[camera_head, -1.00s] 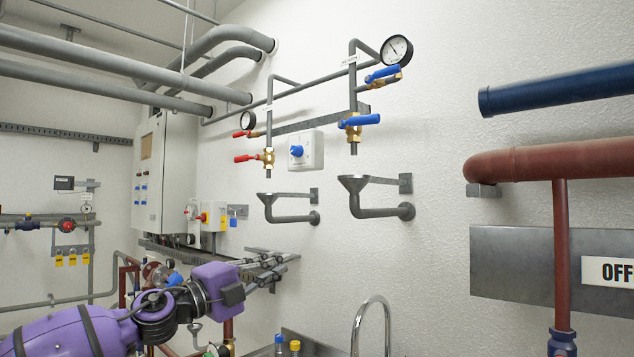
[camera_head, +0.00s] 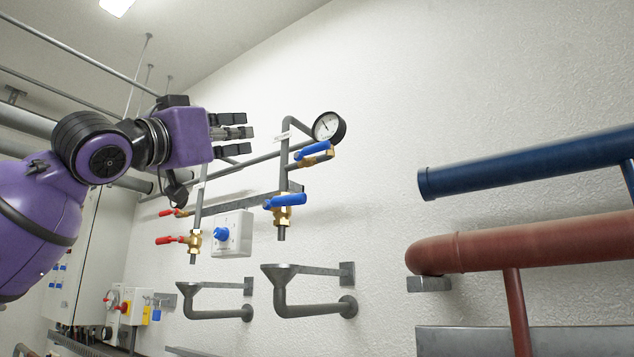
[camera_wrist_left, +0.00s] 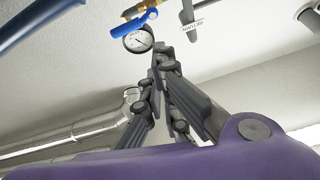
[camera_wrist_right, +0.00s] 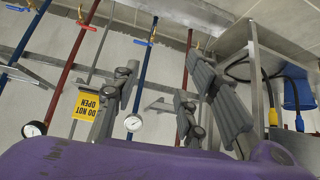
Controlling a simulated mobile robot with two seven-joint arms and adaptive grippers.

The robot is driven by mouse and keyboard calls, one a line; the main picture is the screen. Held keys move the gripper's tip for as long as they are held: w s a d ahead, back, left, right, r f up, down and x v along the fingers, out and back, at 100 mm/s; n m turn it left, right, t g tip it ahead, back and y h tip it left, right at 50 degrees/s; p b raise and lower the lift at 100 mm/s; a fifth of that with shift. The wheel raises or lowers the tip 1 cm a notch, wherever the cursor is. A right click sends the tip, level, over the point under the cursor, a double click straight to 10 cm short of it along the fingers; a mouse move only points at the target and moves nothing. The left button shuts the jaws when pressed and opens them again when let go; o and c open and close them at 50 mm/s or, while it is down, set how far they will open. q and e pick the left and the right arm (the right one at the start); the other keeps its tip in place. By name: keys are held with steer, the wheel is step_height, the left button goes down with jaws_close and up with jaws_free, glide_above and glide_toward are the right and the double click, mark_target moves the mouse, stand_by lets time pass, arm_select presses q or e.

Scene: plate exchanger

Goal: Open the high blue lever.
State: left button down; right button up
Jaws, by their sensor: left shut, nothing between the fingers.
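The high blue lever (camera_head: 313,149) sits on a brass valve just below the round gauge, on the upper pipe. A second blue lever (camera_head: 284,200) sits on a brass valve lower down. My left gripper (camera_head: 248,133) is shut and empty, to the left of the high blue lever and apart from it. In the left wrist view, my left gripper (camera_wrist_left: 160,50) has its fingertips together, with a blue lever (camera_wrist_left: 127,28) and gauge beyond them. My right gripper (camera_wrist_right: 155,80) shows only in the right wrist view; its fingers are spread and empty.
The gauge (camera_head: 328,127) is close to the high lever. Two red levers (camera_head: 171,239) sit to the left. Drain funnels (camera_head: 285,272) stick out below. Blue (camera_head: 520,166) and red-brown (camera_head: 520,246) pipes run at the right. In the right wrist view hangs a yellow sign (camera_wrist_right: 86,106).

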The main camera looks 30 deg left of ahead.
arm_select(q)
step_height(320, 180, down, 3)
steer(key=w+g, duration=0.2)
steer(key=w, duration=0.1)
step_height(320, 180, up, 3)
steer(key=p, duration=0.1)
glide_above(282, 201)
steer(key=s+d, duration=0.2)
steer(key=s, duration=0.1)
steer(key=shift+n+h, duration=0.3)
steer(key=shift+n, duration=0.1)
step_height(282, 201, down, 4)
steer(key=shift+b, duration=0.65)
steer(key=shift+d, duration=0.1)
